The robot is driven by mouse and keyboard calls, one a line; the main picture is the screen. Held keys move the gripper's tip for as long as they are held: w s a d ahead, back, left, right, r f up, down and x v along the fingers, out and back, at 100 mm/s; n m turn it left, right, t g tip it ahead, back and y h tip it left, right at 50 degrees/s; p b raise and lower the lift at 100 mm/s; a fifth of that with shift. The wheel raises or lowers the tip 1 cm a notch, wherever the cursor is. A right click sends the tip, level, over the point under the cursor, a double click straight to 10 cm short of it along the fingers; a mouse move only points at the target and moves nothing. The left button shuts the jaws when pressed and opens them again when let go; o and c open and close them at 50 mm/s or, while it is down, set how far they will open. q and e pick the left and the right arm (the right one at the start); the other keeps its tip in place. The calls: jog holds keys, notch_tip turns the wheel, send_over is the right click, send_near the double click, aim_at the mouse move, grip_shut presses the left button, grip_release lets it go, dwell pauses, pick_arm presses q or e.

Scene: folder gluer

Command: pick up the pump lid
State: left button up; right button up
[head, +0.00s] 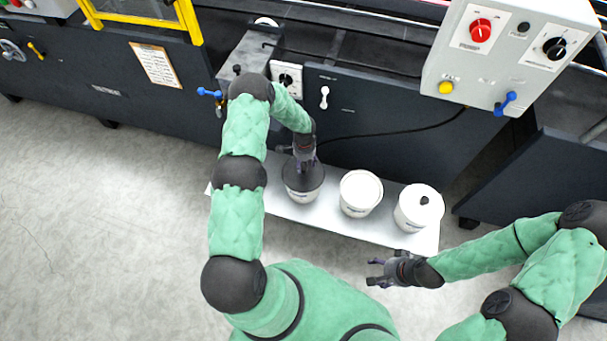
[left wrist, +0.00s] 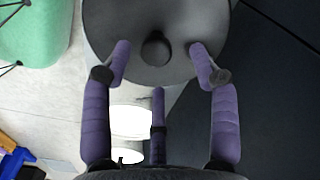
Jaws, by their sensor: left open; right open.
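The pump lid, a round dark grey disc (head: 293,180) with a black knob, sits on the leftmost white bucket (head: 301,196) in the head view. In the left wrist view the lid (left wrist: 125,22) fills the top middle, with its knob (left wrist: 155,49) at its centre. My left gripper (head: 304,164) is open above the lid. In the left wrist view its purple fingers (left wrist: 158,65) are spread to either side of the knob, and a gap shows on both sides. My right gripper (head: 373,272) is open and empty, in front of the shelf on the right.
A white shelf (head: 276,205) carries the buckets. A middle white bucket (head: 361,193) and a right one (head: 419,208) with a black knob stand beside the leftmost bucket. The dark machine (head: 345,105) rises behind, and a control box (head: 510,50) overhangs at upper right. Floor is clear at left.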

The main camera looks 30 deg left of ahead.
pick_arm(q)
jog(key=f+b, duration=0.1)
jog(key=f, duration=0.3)
jog(key=shift+s+f+b, duration=0.2)
jog(key=shift+f+b, duration=0.15)
jog(key=shift+b, duration=0.05)
grip_shut()
jog(key=shift+r, duration=0.1)
notch_tip(320, 180, up, 10)
jog(key=p, duration=0.4)
jog(key=shift+r, duration=0.15)
notch_tip(320, 180, up, 5)
jog(key=p, duration=0.3)
send_over(304, 168)
jog(key=shift+a+f, duration=0.1)
jog(key=shift+f, duration=0.1)
